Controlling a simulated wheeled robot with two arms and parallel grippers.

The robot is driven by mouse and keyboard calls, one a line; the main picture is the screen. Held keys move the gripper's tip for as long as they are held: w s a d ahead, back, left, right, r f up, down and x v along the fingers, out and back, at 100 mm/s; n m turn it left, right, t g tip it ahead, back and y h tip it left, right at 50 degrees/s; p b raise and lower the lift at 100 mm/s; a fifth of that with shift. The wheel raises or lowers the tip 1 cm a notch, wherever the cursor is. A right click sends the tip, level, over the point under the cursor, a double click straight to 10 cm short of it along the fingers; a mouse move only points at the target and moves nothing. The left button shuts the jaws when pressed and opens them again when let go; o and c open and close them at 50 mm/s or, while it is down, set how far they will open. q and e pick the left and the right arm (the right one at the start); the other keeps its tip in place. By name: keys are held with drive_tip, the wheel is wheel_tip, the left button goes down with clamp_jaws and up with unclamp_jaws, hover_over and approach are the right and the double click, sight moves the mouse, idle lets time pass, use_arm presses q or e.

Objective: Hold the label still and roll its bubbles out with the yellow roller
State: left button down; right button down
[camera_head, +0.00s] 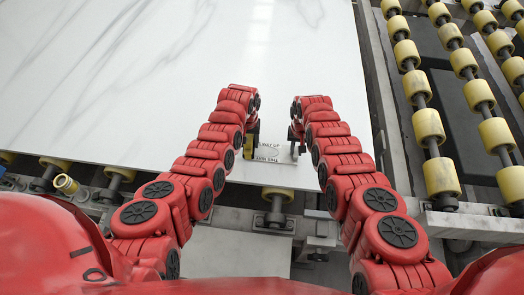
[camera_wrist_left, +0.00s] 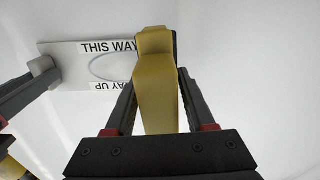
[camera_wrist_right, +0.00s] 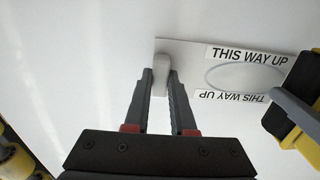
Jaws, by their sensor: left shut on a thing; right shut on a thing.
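The pale grey label (camera_head: 270,158) lies flat on the white slab near its front edge, between my grippers. In the right wrist view the label (camera_wrist_right: 190,60) carries "THIS WAY UP" twice and a grey oval outline. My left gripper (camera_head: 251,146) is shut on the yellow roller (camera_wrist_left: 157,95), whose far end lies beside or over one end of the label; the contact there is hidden. My right gripper (camera_head: 297,146) is shut on a small light grey block (camera_wrist_right: 161,64) at the label's other end. That block also shows in the left wrist view (camera_wrist_left: 41,66).
The white marbled slab (camera_head: 150,70) fills the left and middle and is clear beyond the label. Rows of yellow conveyor rollers (camera_head: 427,125) run along the right. More rollers and a metal frame (camera_head: 278,222) lie below the slab's front edge.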

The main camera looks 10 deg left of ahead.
use_arm(q)
drive_tip(key=shift+d+f, duration=0.2)
drive_tip(key=shift+d, duration=1.6)
drive_tip(key=shift+d+f, duration=0.1)
drive_tip(key=shift+d, duration=0.45)
drive_tip(key=shift+w+d, duration=0.1)
drive_tip(key=shift+d, duration=0.45)
drive_tip(key=shift+d+f, duration=0.15)
drive_tip(key=shift+d, duration=0.55)
drive_tip(key=shift+f, duration=0.1)
drive_tip(key=shift+a+f, duration=0.1)
drive_tip(key=shift+a, duration=1.2)
drive_tip(key=shift+a+f, duration=0.1)
